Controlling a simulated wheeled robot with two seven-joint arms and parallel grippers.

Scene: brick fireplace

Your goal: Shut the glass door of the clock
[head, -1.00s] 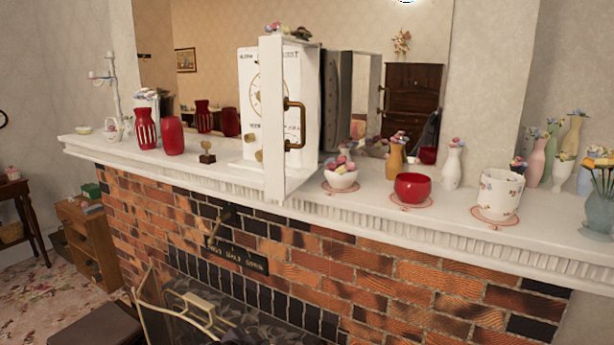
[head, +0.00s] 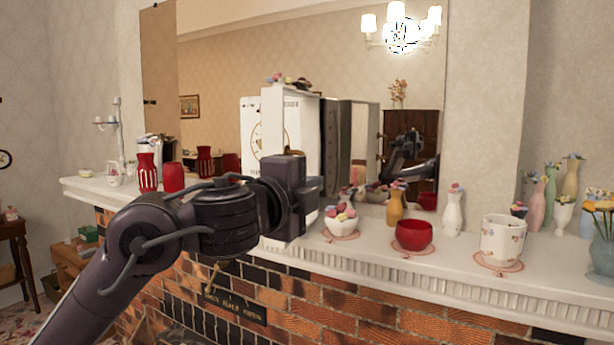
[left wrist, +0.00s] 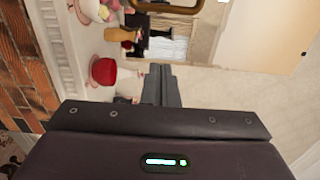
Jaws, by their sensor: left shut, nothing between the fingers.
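The white clock (head: 249,120) stands on the mantel against the mirror, its dial partly hidden. Its door (head: 272,125) stands open, swung out toward me and seen nearly edge-on in the head view. A brass handle on the door's right side is mostly hidden behind my left gripper (head: 300,195). That gripper is in front of the door's lower part; I cannot tell whether it touches. In the left wrist view its fingers (left wrist: 161,85) are together and empty. A blurred brass-coloured curved piece (left wrist: 168,4) shows at that view's top edge. My right gripper is out of view.
Right of the clock on the mantel stand a white bowl (head: 341,225), a red bowl (head: 414,235), a white pot (head: 502,240) and several vases. Red vases (head: 147,172) stand to the left. The mirror (head: 220,60) rises behind.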

